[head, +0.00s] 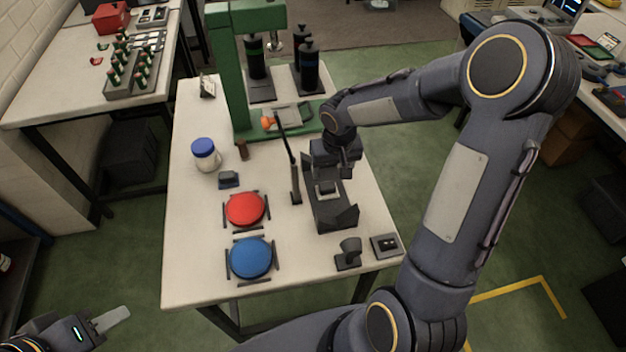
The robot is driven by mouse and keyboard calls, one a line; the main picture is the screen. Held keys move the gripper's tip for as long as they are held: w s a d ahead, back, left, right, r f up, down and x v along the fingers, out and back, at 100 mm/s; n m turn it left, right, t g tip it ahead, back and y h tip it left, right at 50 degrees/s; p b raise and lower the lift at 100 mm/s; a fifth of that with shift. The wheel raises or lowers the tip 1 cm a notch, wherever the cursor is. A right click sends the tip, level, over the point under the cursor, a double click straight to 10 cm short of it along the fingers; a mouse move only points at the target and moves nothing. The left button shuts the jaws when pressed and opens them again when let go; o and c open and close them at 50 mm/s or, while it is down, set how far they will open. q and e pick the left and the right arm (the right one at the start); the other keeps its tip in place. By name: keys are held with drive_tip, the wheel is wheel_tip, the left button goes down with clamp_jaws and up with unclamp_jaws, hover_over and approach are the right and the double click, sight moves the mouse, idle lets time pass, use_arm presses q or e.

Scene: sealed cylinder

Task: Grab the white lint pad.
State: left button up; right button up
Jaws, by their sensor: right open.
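A small pale pad (327,187), which looks like the white lint pad, lies in a dark open holder (336,217) at the right side of the white table. My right gripper (330,172) points down over this holder, just above or at the pad. It is open; its fingers are small and partly hidden by its own body, so I cannot tell whether they touch the pad. My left gripper (106,322) is low at the left, off the table's front edge. A pale flat piece shows at its tip, and its jaw state is unclear.
On the table (190,270) are a red round pad (245,209), a blue round pad (251,257), a blue-lidded jar (205,154) and a slim upright stand (295,185). A green press (232,80) stands at the back. A small dark cup-like stand (348,253) is at the front right.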

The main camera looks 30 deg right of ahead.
sight(327, 185)
drive_tip(key=f, duration=0.2)
drive_tip(key=w+f, duration=0.1)
drive_tip(key=f, duration=0.2)
drive_tip(key=f+p, duration=0.1)
drive_tip(key=f, duration=0.2)
drive_tip(key=shift+w, duration=0.35)
drive_tip(key=c, duration=1.1)
drive_tip(key=shift+o, duration=0.2)
